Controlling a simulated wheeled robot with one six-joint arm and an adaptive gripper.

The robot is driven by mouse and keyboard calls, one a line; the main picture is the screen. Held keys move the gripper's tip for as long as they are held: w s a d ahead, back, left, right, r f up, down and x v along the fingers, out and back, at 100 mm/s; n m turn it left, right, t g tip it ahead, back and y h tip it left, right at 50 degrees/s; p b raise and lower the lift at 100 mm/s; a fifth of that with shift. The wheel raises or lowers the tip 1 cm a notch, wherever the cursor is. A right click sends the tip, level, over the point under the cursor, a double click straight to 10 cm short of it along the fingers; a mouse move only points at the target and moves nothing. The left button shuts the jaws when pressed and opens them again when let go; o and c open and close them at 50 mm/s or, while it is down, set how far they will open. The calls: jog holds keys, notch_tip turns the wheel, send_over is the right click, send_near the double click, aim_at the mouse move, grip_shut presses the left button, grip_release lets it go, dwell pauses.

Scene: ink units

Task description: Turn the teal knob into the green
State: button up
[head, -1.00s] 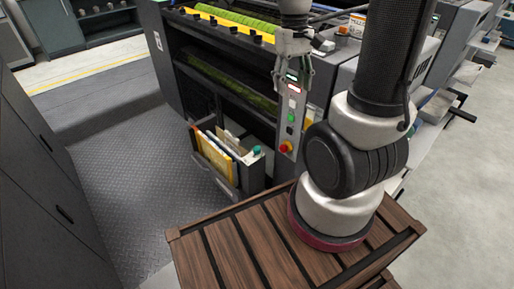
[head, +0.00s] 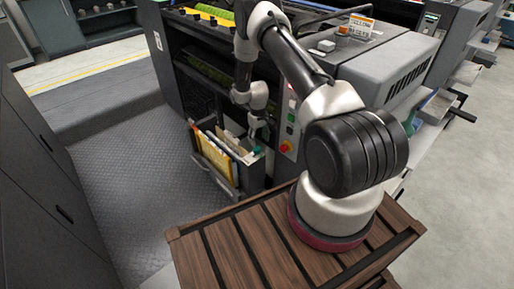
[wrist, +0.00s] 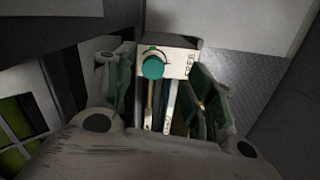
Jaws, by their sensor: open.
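The teal knob (wrist: 153,68) shows round and face-on in the wrist view, on a pale panel (wrist: 180,62) with a dark arc around it and small dark lettering at its right. In the head view the teal knob (head: 256,149) is a small spot at the top of the open bin on the machine's front. My gripper (head: 258,131) points down just above it, open. In the wrist view the fingers of my gripper (wrist: 162,88) stand left and right of the knob, apart from it.
The bin (head: 225,182) holds upright boards and flat tools. The machine's button strip (head: 290,125), with a red-and-yellow stop button (head: 287,146), stands just right of my gripper. Dark cabinets (head: 50,190) line the left. The metal floor (head: 120,170) between is clear.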

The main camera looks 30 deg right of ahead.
aim_at(257, 148)
jog(key=shift+w+d+t, duration=0.1)
jog(key=shift+w+t, duration=0.2)
jog(key=shift+w, duration=0.55)
jog(key=shift+w+f, duration=0.2)
jog(key=shift+f, duration=0.05)
notch_tip(257, 148, down, 7)
jog(key=shift+f, duration=0.1)
jog(key=c, duration=1.1)
